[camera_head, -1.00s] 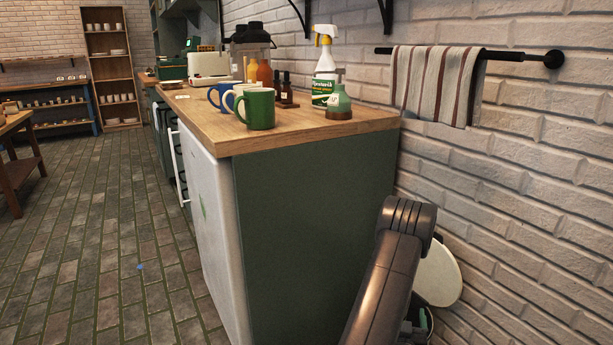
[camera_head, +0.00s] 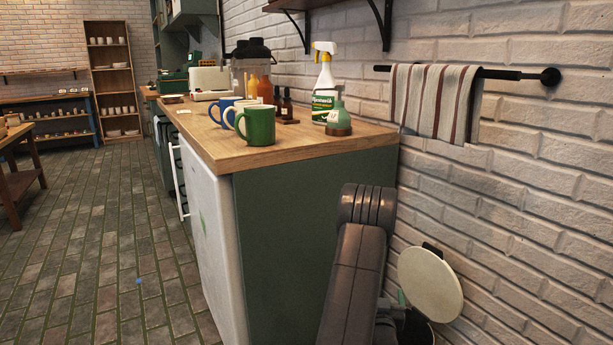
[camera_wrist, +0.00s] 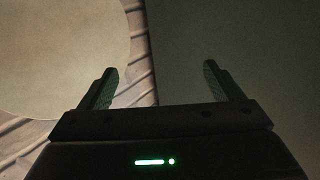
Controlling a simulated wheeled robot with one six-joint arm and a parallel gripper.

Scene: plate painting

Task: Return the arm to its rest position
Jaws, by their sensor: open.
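My arm rises at the bottom centre of the head view, bent, in front of the dark green end panel of the counter. My gripper (camera_wrist: 166,84) shows in the wrist view with its two fingers wide apart and nothing between them. It faces the dark green panel (camera_wrist: 235,45) on the right and a pale round disc (camera_wrist: 60,50) on the left.
The pale disc (camera_head: 430,284) is by the brick wall, right of my arm. The wooden counter (camera_head: 300,152) holds a green mug (camera_head: 258,127), a spray bottle (camera_head: 324,90) and other bottles. A striped towel (camera_head: 432,103) hangs on the wall. Tiled floor (camera_head: 90,245) at left is open.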

